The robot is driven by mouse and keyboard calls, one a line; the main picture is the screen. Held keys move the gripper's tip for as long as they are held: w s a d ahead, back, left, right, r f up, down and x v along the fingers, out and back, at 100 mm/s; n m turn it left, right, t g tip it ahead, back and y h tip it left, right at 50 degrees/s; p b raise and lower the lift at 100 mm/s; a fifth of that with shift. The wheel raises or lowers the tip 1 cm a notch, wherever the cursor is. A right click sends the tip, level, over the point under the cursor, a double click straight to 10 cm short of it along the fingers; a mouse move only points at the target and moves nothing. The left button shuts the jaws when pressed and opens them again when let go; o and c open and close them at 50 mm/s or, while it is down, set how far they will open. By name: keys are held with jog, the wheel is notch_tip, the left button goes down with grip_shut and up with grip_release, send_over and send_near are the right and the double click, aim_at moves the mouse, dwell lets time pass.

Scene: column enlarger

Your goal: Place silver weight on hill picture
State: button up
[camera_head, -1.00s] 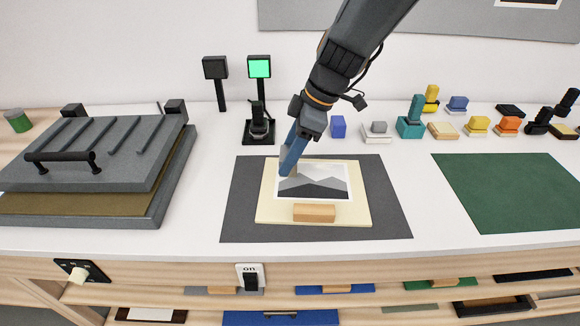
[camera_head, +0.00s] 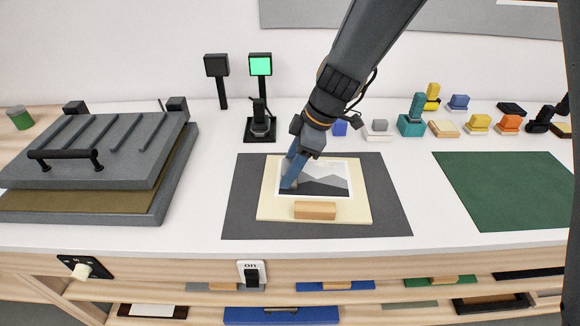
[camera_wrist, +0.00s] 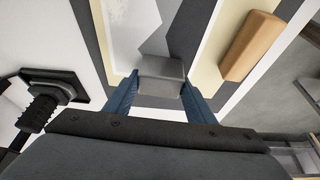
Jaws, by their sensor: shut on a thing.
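My gripper (camera_wrist: 160,92) is shut on a grey block, the silver weight (camera_wrist: 160,70), which sits between its two blue fingers in the wrist view. In the head view, the blue fingers (camera_head: 294,168) reach down over the left part of the hill picture (camera_head: 322,180). The hill picture is a white-bordered print with grey hills on a cream board (camera_head: 345,213). It also shows beyond the weight in the wrist view (camera_wrist: 128,25). In the head view the fingers largely hide the weight. I cannot tell whether it touches the picture.
A wooden block (camera_head: 315,210) lies on the cream board's front part, on a dark mat (camera_head: 245,215). A grey press (camera_head: 90,165) stands left. A green mat (camera_head: 510,190) lies right, with several small coloured blocks behind it. A black stand (camera_head: 260,128) is behind the dark mat.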

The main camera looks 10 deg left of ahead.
jog(key=o, duration=1.4)
jog(key=shift+r, duration=0.1)
jog(key=shift+d+r+p, duration=0.1)
jog(key=shift+r+p, duration=0.25)
jog(key=shift+r, duration=0.15)
jog(key=b+v, duration=0.3)
jog(key=v, duration=0.8)
jog(key=shift+d+r, duration=0.1)
jog(key=shift+d, duration=0.05)
jog(key=s+d+f+m+h, duration=0.1)
jog(key=s+d+f+m, duration=0.2)
jog(key=d+m, duration=0.3)
jog(key=s+d+f+m+t+h, duration=0.1)
jog(key=s+d+f+m, duration=0.2)
jog(key=d+m, duration=0.4)
jog(key=s+d+f+m+h, duration=0.2)
jog(key=d+f+m, duration=0.3)
jog(key=d, duration=0.9)
jog(key=shift+s+d+f+m+t, duration=0.1)
jog(key=shift+s+m+t, duration=0.1)
jog(key=shift+s+m, duration=0.15)
jog(key=shift+s+d+m+t, duration=0.15)
jog(key=shift+s+m+t, duration=0.05)
jog(key=shift+s+m, duration=0.15)
jog(key=shift+s+d+f+m, duration=0.15)
jog(key=shift+s+d+m, duration=0.15)
jog(key=shift+d+m, duration=0.1)
